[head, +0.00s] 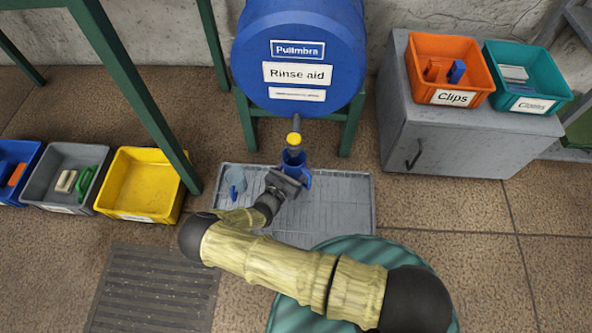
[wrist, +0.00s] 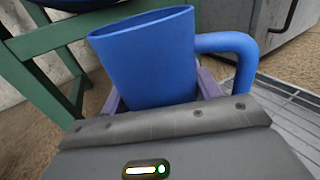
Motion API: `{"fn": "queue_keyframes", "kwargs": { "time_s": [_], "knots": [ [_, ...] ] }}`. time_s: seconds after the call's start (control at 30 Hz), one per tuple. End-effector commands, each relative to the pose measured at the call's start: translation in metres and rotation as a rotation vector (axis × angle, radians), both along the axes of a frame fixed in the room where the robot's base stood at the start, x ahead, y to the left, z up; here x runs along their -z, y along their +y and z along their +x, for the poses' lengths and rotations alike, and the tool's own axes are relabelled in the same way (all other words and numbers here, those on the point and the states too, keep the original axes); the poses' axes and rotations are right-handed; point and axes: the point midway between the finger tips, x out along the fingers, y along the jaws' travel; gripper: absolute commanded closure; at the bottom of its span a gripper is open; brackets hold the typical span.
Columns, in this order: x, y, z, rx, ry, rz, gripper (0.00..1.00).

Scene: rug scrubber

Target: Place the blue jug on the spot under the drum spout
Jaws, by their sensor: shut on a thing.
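The blue jug (head: 292,159) is held by my gripper (head: 290,178) over the grey drip tray (head: 345,205), just below the drum spout (head: 294,138) with its yellow part. In the wrist view the blue jug (wrist: 145,62) has its open rim up and its handle to the right. The purple fingers of my gripper (wrist: 160,98) are shut on its sides. The spout overlaps the jug's mouth in the head view. I cannot tell whether the jug's base touches the tray; the gripper hides it. The blue drum (head: 300,60) is labelled "Rinse aid".
A yellow bin (head: 142,185) and grey bin (head: 70,178) stand left. A grey cabinet (head: 460,140) stands right, bearing an orange bin (head: 450,67) and a teal bin (head: 527,77). Green frame legs (head: 348,130) flank the spout.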

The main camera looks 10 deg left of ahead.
Motion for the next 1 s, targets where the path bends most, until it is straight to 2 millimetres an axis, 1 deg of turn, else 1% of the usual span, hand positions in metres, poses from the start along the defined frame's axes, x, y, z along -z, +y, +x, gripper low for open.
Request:
{"fn": "queue_keyframes", "kwargs": {
  "time_s": [0.03, 0.17, 0.5, 0.7, 0.73, 0.77, 0.8, 0.83, 1.0],
  "knots": [
    [0.012, 0.000, 0.000, 0.001, 0.000, 0.000, 0.62],
    [0.022, 0.000, 0.000, 0.001, 0.000, 0.000, 0.62],
    [0.021, 0.000, 0.000, 0.001, 0.000, 0.000, 0.62],
    [0.027, 0.000, 0.000, 0.000, 0.000, 0.000, 0.62],
    [0.026, 0.000, 0.000, 0.000, 0.000, 0.000, 0.32],
    [0.026, 0.000, 0.000, 0.000, 0.000, 0.000, 0.26],
    [0.026, 0.000, 0.000, 0.000, 0.000, 0.000, 0.18],
    [0.026, 0.000, 0.000, 0.000, 0.000, 0.000, 0.16],
    [0.026, 0.000, 0.000, 0.000, 0.000, 0.000, 0.16]
  ]
}}
